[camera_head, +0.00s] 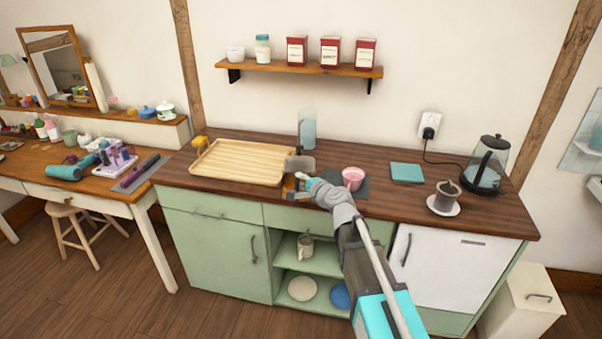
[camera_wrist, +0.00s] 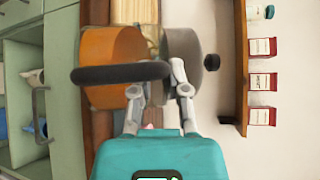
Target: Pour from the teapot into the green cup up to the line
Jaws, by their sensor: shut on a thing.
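My gripper (camera_head: 309,180) is over the counter's front middle, shut on the black handle of what looks like the teapot. In the wrist view the gripper (camera_wrist: 157,78) hides part of the handle. The teapot (camera_wrist: 110,45) shows an amber lower part and a grey upper part with a dark knob; in the head view the teapot (camera_head: 300,164) is small, by the tray's right end, and looks about upright. Its spout is not clear. No green cup shows on the counter. A greenish cup (camera_head: 69,137) stands on the left desk; I cannot tell whether it is the task's cup.
A pink cup (camera_head: 353,178) stands on a dark mat right of my gripper. A wooden tray (camera_head: 240,160) lies to the left, a clear bluish container (camera_head: 307,130) behind.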

